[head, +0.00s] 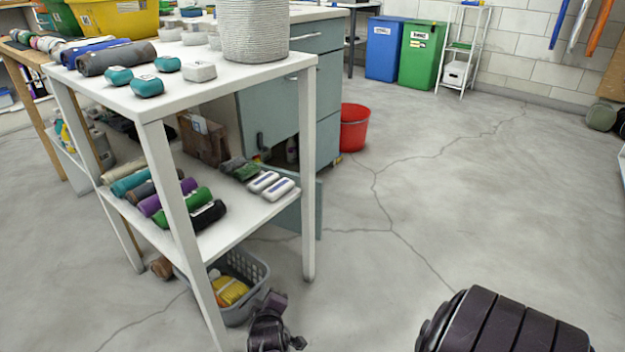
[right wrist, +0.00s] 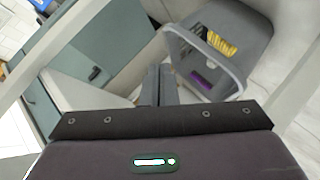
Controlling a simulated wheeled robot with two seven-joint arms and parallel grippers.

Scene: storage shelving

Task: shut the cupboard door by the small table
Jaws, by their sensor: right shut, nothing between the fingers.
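The small white table (head: 229,242) stands at left centre in the head view, with a lower shelf. Behind it is the blue-grey cupboard (head: 327,85) with drawers. Its door (head: 290,217) stands open, partly hidden by the table's shelf and front leg. A blue-grey panel, which looks like the door, also shows in the right wrist view (right wrist: 112,45). My right gripper (right wrist: 158,82) is shut and empty, low and beside the grey basket under the table. I see no contact with the door. My left gripper is not in view.
The grey basket (head: 262,272) holds yellow items and stands on the floor. Rolled cloths and small boxes (head: 263,181) lie on the table's shelf. A red bucket (head: 354,130) stands by the cupboard.

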